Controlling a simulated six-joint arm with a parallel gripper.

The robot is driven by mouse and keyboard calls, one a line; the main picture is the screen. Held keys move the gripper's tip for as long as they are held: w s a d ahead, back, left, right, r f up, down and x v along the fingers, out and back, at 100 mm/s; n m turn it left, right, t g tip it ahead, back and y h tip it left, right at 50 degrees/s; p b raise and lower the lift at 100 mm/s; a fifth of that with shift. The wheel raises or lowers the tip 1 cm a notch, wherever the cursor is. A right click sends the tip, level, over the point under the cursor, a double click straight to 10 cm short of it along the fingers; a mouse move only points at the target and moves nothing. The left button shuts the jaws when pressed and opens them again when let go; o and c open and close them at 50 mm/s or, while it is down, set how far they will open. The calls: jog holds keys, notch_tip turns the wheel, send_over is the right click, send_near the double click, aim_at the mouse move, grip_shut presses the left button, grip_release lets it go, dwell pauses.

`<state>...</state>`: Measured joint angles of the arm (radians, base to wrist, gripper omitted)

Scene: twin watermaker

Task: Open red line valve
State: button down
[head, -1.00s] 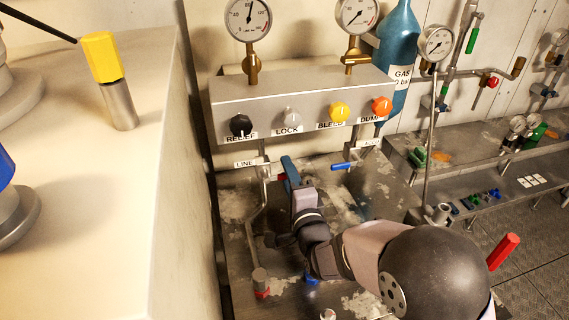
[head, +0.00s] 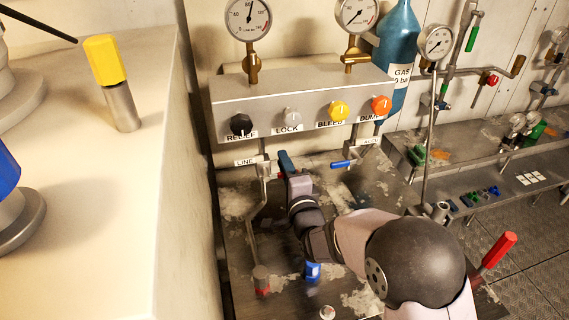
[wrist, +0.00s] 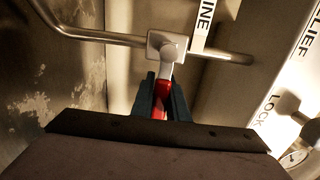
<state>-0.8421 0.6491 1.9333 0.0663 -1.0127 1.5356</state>
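The red line valve has a silver body (wrist: 166,46) on a metal pipe, under a label ending in "INE", in the wrist view. Its red handle (wrist: 160,100) points toward the camera. My gripper (wrist: 163,98) has one dark blue-green finger on each side of the handle, with no clear gap, and looks shut on it. The fingers and arm hide most of the handle there.
The grey panel (head: 300,100) with black, white, yellow and orange knobs stands right above my gripper. A blue-handled valve (head: 342,164) is to its right. A vertical pipe (head: 255,225) runs close on the left. A pale wall and counter (head: 100,200) close off the left side.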

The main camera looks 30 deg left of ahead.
jog(key=shift+r+n, duration=0.1)
jog(key=shift+n, duration=0.3)
jog(key=r+n+b, duration=0.1)
jog(key=n, duration=0.2)
jog(key=a+r+n+b, duration=0.1)
jog(key=n+b, duration=0.1)
jog(key=s+r+n+b, duration=0.1)
jog(key=n, duration=0.2)
jog(key=shift+s+a+r+n+b, duration=0.1)
jog(key=shift+a+r+n+b, duration=0.05)
jog(key=shift+r+n+b, duration=0.2)
jog(key=shift+r, duration=0.1)
jog(key=c, duration=1.7)
grip_release()
